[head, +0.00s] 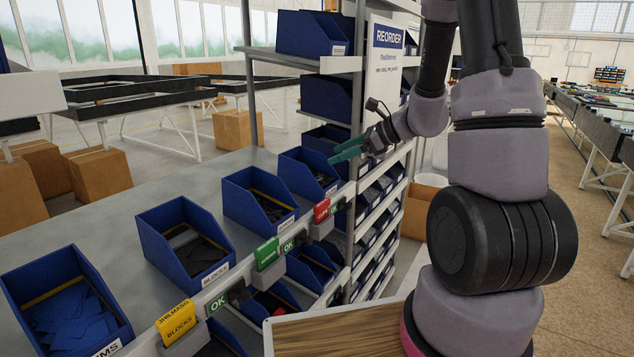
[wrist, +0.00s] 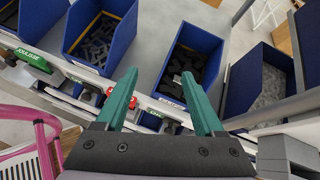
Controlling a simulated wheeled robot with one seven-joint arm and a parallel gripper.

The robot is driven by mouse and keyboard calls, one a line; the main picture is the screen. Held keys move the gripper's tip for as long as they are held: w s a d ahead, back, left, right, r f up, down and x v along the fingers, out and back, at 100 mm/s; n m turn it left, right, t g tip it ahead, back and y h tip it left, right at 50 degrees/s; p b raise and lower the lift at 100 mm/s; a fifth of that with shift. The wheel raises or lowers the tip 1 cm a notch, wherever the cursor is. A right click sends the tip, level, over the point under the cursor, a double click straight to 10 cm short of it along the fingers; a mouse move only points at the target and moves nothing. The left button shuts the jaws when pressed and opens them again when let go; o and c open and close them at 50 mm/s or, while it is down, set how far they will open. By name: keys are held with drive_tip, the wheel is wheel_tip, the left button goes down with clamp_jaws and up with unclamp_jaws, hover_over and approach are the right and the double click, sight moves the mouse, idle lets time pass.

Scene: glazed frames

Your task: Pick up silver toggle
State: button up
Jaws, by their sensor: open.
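My gripper (head: 342,151) is at the shelf rack in the head view, its teal fingers pointing left above the farthest bin on the front shelf. In the wrist view my gripper (wrist: 160,74) has its fingers wide apart with nothing between them. Past the fingertips is a blue bin (wrist: 214,38) with dark grey parts (wrist: 186,62) in it. A neighbouring blue bin (wrist: 232,95) at the right holds lighter grey small parts (wrist: 270,88). I cannot make out which piece, if any, is the silver toggle; the parts are too small to tell.
Further blue bins (head: 158,222) line the grey shelf (head: 110,190), holding dark or blue parts. Yellow (head: 177,321), green (head: 266,252) and red (head: 322,210) tags stick out along the front edge. A rack post (head: 358,80) and upper bins stand close to my gripper.

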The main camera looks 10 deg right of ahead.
sight(321, 185)
drive_tip(key=w+f+m, duration=0.1)
drive_tip(key=w+f, duration=0.1)
drive_tip(key=f, duration=0.1)
drive_tip(key=w+f+m+t+h, duration=0.1)
drive_tip(key=w+f+m, duration=0.1)
drive_tip(key=f, duration=0.1)
drive_tip(key=w+d+f+m, duration=0.1)
drive_tip(key=w+f, duration=0.1)
drive_tip(key=shift+w+f+t, duration=0.35)
drive_tip(key=shift+f+t, duration=0.05)
drive_tip(key=x, duration=0.5)
drive_tip(key=shift+w+a, duration=0.2)
drive_tip(key=shift+a, duration=0.15)
drive_tip(key=c, duration=1.1)
drive_tip(key=shift+r, duration=0.15)
